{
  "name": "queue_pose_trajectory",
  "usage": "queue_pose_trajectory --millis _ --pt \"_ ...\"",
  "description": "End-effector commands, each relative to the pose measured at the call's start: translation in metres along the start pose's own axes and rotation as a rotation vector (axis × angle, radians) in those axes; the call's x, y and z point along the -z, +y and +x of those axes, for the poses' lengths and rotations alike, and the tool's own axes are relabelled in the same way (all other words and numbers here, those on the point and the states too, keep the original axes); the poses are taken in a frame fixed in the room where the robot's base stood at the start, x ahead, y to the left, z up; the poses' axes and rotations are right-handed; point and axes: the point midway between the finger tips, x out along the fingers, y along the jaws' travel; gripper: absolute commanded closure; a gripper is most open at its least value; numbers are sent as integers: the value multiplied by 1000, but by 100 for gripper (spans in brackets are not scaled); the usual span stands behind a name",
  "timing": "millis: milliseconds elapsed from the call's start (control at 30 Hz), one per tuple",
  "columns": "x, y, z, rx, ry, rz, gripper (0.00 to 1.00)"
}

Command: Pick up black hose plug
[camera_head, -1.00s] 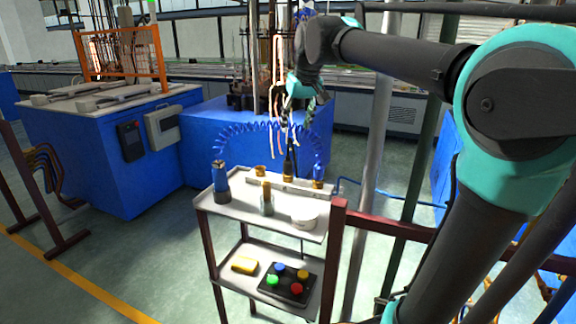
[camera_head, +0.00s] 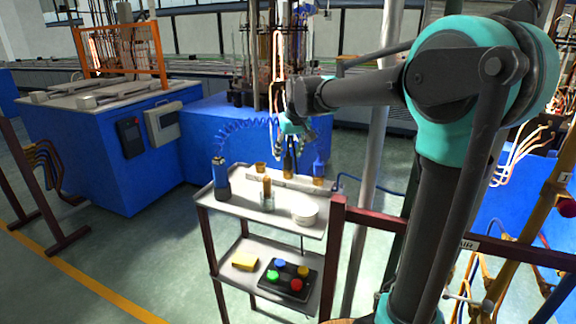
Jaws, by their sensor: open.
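A dark upright piece that looks like the black hose plug (camera_head: 288,168) stands at the back of the cart's top shelf, with an orange-brown base. A blue piece (camera_head: 318,170) with a similar base stands to its right. My gripper (camera_head: 290,142) points down just above the dark piece. Its fingers are small and dark here and blend with the plug's top, so I cannot tell whether they touch it. The jaws look open, with nothing seen held.
A blue coiled hose (camera_head: 235,130) hangs behind. A post (camera_head: 335,240) stands at the cart's right.

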Motion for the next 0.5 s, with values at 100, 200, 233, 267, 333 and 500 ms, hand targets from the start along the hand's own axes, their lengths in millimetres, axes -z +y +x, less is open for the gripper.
queue_pose_trajectory --millis 100,200,233,267,333,500 --pt "0 0 14 0 0 0 47" --pt "0 0 19 0 0 0 47" --pt "0 0 20 0 0 0 47" --pt "0 0 20 0 0 0 47" --pt "0 0 20 0 0 0 47" --pt "0 0 20 0 0 0 57"
